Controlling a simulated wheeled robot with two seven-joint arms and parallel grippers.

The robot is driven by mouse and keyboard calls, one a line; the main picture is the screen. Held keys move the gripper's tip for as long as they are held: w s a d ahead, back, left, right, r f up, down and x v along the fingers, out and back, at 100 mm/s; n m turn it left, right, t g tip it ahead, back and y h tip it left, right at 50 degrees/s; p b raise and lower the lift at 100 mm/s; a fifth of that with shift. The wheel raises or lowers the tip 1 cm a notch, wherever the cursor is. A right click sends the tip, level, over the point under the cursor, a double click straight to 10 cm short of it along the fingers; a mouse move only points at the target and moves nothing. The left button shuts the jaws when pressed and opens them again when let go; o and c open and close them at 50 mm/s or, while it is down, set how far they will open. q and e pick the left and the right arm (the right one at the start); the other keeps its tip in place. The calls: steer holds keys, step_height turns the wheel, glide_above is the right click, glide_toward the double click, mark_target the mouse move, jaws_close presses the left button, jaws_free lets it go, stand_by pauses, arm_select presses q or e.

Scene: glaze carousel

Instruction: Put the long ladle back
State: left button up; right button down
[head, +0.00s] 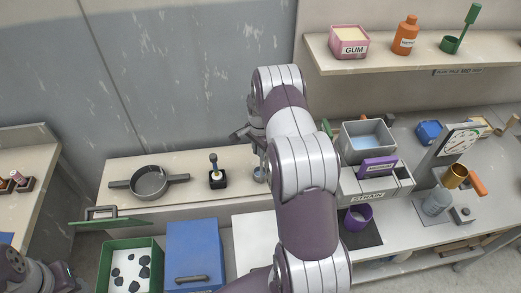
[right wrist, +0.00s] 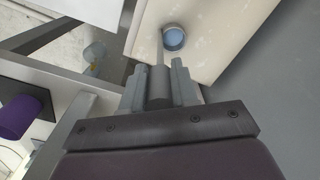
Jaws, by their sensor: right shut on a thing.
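A ladle with a small grey cup, blue inside, and a straight grey handle (right wrist: 158,55) shows in the right wrist view. Its cup (right wrist: 173,38) appears over the corner of a pale bench; I cannot tell whether it touches. My right gripper (right wrist: 159,82) is shut on the handle. In the head view the cup (head: 259,175) shows just left of my right arm, near the right end of the low bench, and my right gripper (head: 252,138) is partly hidden by the arm. My left gripper (head: 62,276) is at the bottom left, its jaws unclear.
A grey pan (head: 149,182) and a black stand (head: 217,179) are on the low bench (head: 120,168). A green bin (head: 108,287) and a blue box (head: 193,250) are in front. The grey strain tank (head: 368,141), a purple cup (head: 357,217) and a dial scale (head: 459,141) are to the right.

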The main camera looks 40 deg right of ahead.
steer(key=c, duration=1.3)
jaws_free()
steer(key=shift+f, duration=0.15)
steer(key=o, duration=0.4)
steer(key=shift+o, duration=0.2)
steer(key=shift+r, duration=0.35)
steer(key=r+b, duration=0.1)
steer(key=r, duration=0.6)
steer(key=r+b, duration=0.1)
steer(key=r, duration=0.3)
steer(key=shift+a+r+b, duration=0.3)
steer(key=shift+r, duration=0.05)
steer(key=s+a+r+n, duration=0.2)
steer(key=s+a+n, duration=0.25)
steer(key=a, duration=0.35)
steer(key=s+a+r+n, duration=0.1)
steer(key=s+a+n, duration=0.2)
steer(key=a+n, duration=0.4)
steer(key=s+a+n+t, duration=0.1)
steer(key=s+a+n, duration=0.5)
steer(key=s, duration=0.4)
steer(key=shift+s+a, duration=0.2)
